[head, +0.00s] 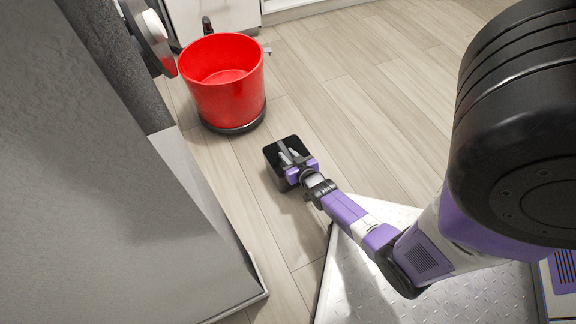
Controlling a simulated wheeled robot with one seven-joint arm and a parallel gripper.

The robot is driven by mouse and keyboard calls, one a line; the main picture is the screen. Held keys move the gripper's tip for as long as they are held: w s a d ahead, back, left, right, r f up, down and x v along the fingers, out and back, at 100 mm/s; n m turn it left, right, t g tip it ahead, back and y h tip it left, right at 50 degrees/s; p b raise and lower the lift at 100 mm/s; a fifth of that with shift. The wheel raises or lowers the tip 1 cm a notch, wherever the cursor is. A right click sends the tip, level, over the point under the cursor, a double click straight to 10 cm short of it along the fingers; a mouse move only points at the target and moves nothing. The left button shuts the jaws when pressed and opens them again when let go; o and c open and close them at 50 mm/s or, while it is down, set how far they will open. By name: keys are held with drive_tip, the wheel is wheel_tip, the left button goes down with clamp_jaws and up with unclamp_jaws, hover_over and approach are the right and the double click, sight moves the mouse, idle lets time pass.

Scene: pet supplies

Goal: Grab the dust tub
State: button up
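A small dark, open-topped square tub (272,152), which looks like the dust tub, is on or just above the floor in the middle of the head view. My gripper (287,157) is at the tub, and its grey fingers reach over or into the opening. The gripper and wrist hide part of the tub's near side. I cannot tell whether the fingers are apart or closed on its wall.
A red bucket (225,95) with a dark base stands on the wooden floor behind the tub. A large grey panel (110,190) fills the left side. A white cabinet (215,14) is at the back. Floor to the right of the tub is clear.

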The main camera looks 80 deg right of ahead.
clamp_jaws()
idle(1.1)
